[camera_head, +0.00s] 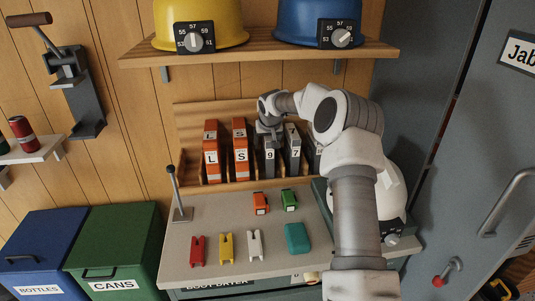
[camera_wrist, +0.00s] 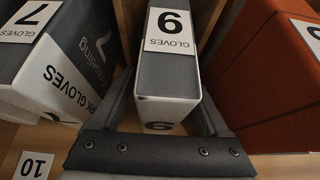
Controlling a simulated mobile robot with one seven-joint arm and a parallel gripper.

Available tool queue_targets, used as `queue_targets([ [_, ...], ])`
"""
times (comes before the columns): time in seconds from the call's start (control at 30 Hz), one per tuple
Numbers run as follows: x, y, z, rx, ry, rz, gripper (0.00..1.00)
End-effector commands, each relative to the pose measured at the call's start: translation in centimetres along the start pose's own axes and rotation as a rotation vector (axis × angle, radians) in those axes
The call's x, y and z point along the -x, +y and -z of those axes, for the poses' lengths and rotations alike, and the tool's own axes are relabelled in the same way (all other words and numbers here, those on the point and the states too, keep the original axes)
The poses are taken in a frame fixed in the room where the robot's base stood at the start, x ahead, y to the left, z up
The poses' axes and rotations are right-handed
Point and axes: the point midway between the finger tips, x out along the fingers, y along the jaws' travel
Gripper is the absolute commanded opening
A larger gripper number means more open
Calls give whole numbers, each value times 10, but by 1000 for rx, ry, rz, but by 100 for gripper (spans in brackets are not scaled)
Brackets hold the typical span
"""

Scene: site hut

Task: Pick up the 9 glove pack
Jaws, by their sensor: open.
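The 9 glove pack (camera_head: 269,162) is a grey and white box standing upright in the wooden rack, between an orange S pack and the 7 glove pack (camera_head: 293,155). In the wrist view the 9 pack (camera_wrist: 168,75) is close up, its "9 GLOVES" label upside down. My gripper (camera_head: 270,127) is at the top of the 9 pack, pointing down. In the wrist view my open gripper (camera_wrist: 165,100) has one dark finger on each side of the pack. Whether the fingers touch its sides I cannot tell.
Orange packs marked L (camera_head: 211,155) and S (camera_head: 240,150) stand left of it. The 7 pack (camera_wrist: 65,60) and an orange pack (camera_wrist: 270,75) flank my gripper closely. A shelf (camera_head: 260,48) with yellow and blue helmets hangs above. Several small items lie on the counter (camera_head: 215,270) below.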

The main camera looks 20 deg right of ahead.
Motion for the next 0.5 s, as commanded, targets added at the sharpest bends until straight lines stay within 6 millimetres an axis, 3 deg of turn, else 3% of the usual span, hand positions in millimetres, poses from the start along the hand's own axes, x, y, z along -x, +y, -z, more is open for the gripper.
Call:
queue_targets([
  [0.37,-2,0,-1,1,0,-1,79],
  [0.5,-2,0,-1,1,0,-1,55],
])
